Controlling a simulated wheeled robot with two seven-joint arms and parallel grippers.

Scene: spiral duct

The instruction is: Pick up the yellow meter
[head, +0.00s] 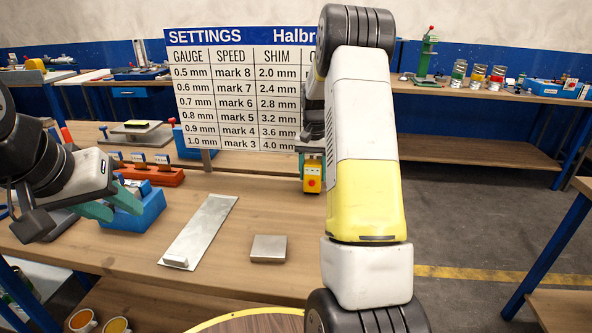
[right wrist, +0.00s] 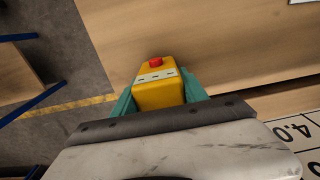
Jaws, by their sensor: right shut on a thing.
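The yellow meter (head: 312,180) is a small yellow block with a red button, below the settings board in the head view. In the right wrist view the yellow meter (right wrist: 158,93) sits between the teal fingers of my right gripper (right wrist: 160,98), which is shut on it. In the head view my right gripper (head: 312,162) is partly hidden by my arm. I cannot tell whether the meter touches the table. My left gripper (head: 112,203) is at the left, its teal fingers apart with nothing seen held, in front of a blue block.
The settings board (head: 235,95) stands at the back of the wooden workbench (head: 240,210). A metal plate with a raised end (head: 202,228) and a small grey block (head: 268,248) lie on it. The blue block (head: 145,210) and an orange rack (head: 150,173) are at the left.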

